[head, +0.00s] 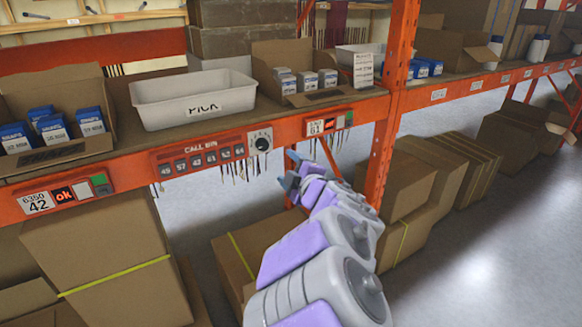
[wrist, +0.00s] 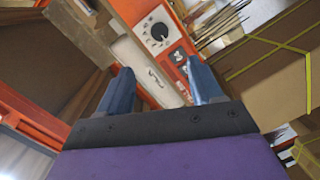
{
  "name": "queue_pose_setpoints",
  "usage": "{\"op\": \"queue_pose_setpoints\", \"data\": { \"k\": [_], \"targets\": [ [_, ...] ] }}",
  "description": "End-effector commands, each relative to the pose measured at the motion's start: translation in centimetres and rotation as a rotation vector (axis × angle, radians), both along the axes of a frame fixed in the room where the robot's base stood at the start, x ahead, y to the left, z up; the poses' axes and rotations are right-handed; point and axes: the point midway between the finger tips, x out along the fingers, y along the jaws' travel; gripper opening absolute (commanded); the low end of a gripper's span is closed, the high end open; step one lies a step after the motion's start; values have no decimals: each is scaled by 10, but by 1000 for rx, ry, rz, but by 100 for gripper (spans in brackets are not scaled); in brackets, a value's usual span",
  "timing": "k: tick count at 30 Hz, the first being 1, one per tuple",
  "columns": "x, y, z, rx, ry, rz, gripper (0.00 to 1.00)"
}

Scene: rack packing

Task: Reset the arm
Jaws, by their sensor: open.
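My gripper (head: 290,172) is at the end of my grey and purple arm, in front of the orange shelf beam and below the dial in the head view. In the wrist view the two blue fingers of my gripper (wrist: 165,90) stand wide apart with nothing between them. The beam's dial panel (wrist: 155,30) shows beyond the fingers. The arm stretches from the bottom of the head view up toward the rack, with nothing held.
A white PICK bin (head: 180,97) sits on the shelf between open cartons of blue boxes (head: 50,128) and white boxes (head: 307,82). An orange upright (head: 390,110) stands right of the gripper. Cardboard boxes (head: 110,255) stand below. Clear floor (head: 500,240) lies to the right.

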Motion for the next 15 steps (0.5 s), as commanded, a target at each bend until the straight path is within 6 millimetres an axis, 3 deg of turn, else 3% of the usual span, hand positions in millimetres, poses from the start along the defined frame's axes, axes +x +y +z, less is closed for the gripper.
{"op": "queue_pose_setpoints", "data": {
  "k": [15],
  "targets": [
    [-2,-9,4,4,4,-27,66]
  ]
}}
